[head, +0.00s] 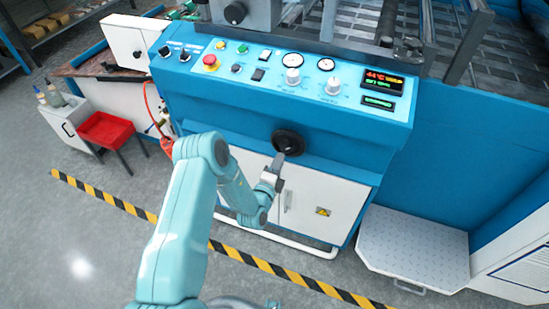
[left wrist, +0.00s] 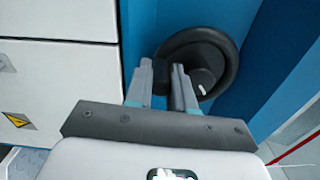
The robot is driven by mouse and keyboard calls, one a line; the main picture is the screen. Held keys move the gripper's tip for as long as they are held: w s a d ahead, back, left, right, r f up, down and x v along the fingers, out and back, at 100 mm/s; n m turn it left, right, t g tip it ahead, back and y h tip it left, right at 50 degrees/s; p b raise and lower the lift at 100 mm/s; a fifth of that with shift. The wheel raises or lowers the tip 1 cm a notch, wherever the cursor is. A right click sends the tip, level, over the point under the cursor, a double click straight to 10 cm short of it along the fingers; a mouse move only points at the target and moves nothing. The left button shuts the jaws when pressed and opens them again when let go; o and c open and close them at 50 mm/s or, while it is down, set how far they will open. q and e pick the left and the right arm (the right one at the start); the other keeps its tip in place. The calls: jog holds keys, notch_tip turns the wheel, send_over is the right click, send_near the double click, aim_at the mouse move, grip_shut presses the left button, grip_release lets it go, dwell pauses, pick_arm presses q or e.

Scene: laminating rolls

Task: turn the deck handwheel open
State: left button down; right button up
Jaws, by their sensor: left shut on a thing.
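The deck handwheel (head: 289,140) is a black wheel on the front of the blue machine, below the control panel. In the left wrist view the handwheel (left wrist: 222,48) shows a thick dark rim and a hub with a small white mark. My left gripper (head: 277,162) reaches it from below and is shut on the lower-left part of its rim. In the left wrist view the two fingers of the left gripper (left wrist: 162,70) stand on either side of that rim part, which they partly hide. My right gripper is not in view.
The control panel (head: 255,70) with dials, buttons and a red emergency stop (head: 211,60) lies above. White cabinet doors (head: 310,205) are below the wheel. A red tray (head: 103,130) stands at left, a grey step plate (head: 415,245) at right. Striped tape crosses the open floor.

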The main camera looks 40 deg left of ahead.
aim_at(293, 157)
pick_arm(q)
jog(key=n+p, duration=0.1)
jog(key=p, duration=0.1)
jog(key=d+n+p, duration=0.1)
jog(key=n+p, duration=0.1)
jog(key=d+n+p, duration=0.1)
jog(key=n+p, duration=0.1)
jog(key=shift+w+d+r, duration=0.2)
jog(key=shift+w, duration=0.05)
jog(key=shift+w+d+n+p, duration=0.1)
jog(key=shift+d+n+p, duration=0.2)
jog(key=shift+n+p, duration=0.55)
jog(key=shift+w+d+n+p, duration=0.1)
jog(key=shift+d+n+p, duration=0.2)
jog(key=shift+n+p, duration=0.5)
jog(key=c, duration=1.2)
grip_release()
jog(key=shift+c, duration=0.2)
jog(key=shift+s, duration=0.15)
